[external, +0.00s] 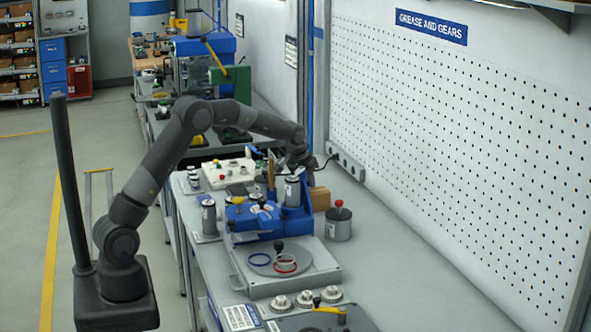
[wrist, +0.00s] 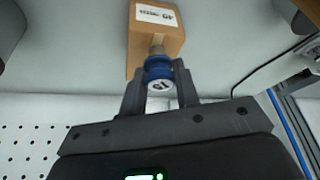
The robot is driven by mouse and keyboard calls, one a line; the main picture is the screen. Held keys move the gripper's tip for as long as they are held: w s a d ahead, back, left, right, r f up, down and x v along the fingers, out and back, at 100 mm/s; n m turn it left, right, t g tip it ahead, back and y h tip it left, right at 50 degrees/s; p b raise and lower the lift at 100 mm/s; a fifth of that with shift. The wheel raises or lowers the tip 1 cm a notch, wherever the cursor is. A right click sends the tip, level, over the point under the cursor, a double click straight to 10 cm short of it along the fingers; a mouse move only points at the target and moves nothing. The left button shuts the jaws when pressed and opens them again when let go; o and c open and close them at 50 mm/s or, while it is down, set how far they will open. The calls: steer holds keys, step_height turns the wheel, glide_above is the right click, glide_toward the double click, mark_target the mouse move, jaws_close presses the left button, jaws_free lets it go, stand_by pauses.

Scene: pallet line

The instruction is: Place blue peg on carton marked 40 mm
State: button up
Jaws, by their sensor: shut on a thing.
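My gripper (wrist: 158,75) is shut on the peg, one finger on each side of the collar. The brown carton (wrist: 147,53) with a white label lies just beyond the peg in the wrist view. I cannot tell whether the shaft touches the carton. In the external view, my gripper (external: 308,172) is above the carton (external: 321,198), behind the blue fixture. The peg cannot be made out there.
The blue fixture (external: 265,221) with a grey cylinder (external: 292,191) stands left of the carton. A grey can with a red knob (external: 338,224) stands in front of it. The pegboard wall (external: 460,130) is to the right. Bare bench (external: 385,255) lies at front right.

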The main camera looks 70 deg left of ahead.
steer(key=shift+f, duration=0.15)
steer(key=o, duration=1)
steer(key=shift+c, duration=0.2)
steer(key=v, duration=1.1)
steer(key=s+d+r+m, duration=0.1)
steer(key=s+d+r, duration=0.7)
steer(key=d, duration=0.1)
steer(key=s+d+r+m+h, duration=0.1)
steer(key=s+d+r+m, duration=0.1)
steer(key=s+d, duration=0.8)
steer(key=s+d+f+m, duration=0.1)
steer(key=s+d+f, duration=0.1)
steer(key=s, duration=0.5)
steer(key=s+d+f+m+t, duration=0.1)
steer(key=s+d+f, duration=0.1)
steer(key=s, duration=0.6)
steer(key=s+d+f+m+h, duration=0.1)
steer(key=s+d, duration=0.1)
steer(key=s, duration=0.6)
steer(key=shift+d+f+t, duration=0.3)
steer(key=shift+d+f, duration=0.1)
